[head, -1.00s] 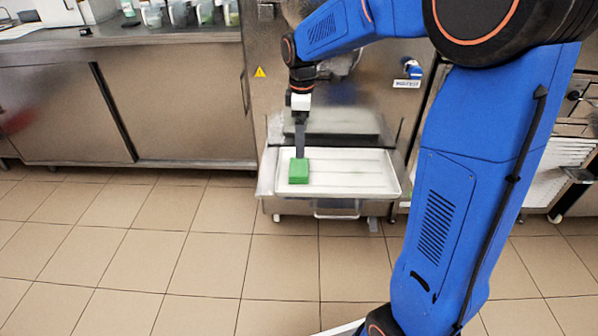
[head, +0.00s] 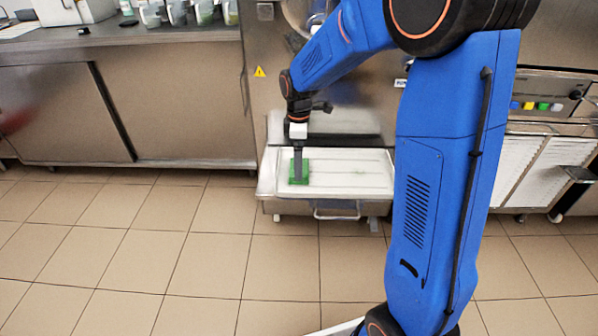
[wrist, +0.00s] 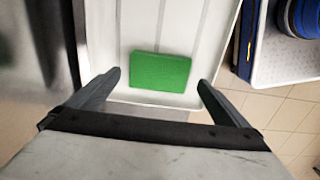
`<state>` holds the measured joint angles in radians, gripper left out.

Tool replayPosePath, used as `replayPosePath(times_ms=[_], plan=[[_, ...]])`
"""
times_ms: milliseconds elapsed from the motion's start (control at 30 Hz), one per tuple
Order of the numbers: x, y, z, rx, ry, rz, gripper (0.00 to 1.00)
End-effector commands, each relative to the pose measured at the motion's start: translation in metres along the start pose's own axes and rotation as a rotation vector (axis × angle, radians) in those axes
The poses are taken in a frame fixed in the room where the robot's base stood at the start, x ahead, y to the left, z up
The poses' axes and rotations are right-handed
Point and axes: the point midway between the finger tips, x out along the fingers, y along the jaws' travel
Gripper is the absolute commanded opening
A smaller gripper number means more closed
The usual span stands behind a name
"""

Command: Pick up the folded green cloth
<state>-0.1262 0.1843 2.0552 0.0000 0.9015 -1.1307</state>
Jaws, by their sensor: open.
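The folded green cloth (head: 304,172) lies flat on the left part of a white tray (head: 345,185) in front of the freezer. My gripper (head: 299,180) reaches down over it from above and hides part of it in the head view. In the wrist view, my gripper (wrist: 155,90) is open, with its two fingers spread wide. There the green cloth (wrist: 160,72) is a plain rectangle lying between and beyond the fingertips, with clear space on both sides. I see no contact with it.
The tray has a raised rim and sits on a low metal shelf with a handle (head: 336,212). The steel freezer front (head: 262,100) rises close behind. A steel counter (head: 120,37) with small containers stands at the left. Tiled floor (head: 200,240) in front is clear.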

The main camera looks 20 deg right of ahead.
Motion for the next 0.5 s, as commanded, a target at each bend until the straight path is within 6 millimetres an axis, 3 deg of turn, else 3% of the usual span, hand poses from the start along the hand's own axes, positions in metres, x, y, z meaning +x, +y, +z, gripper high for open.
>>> replayPosePath(times_ms=[200,500], plan=[[0.025,-0.001,0.001,0.000,-0.001,-0.002,1.00],[0.028,-0.001,0.000,0.000,0.000,0.000,1.00]])
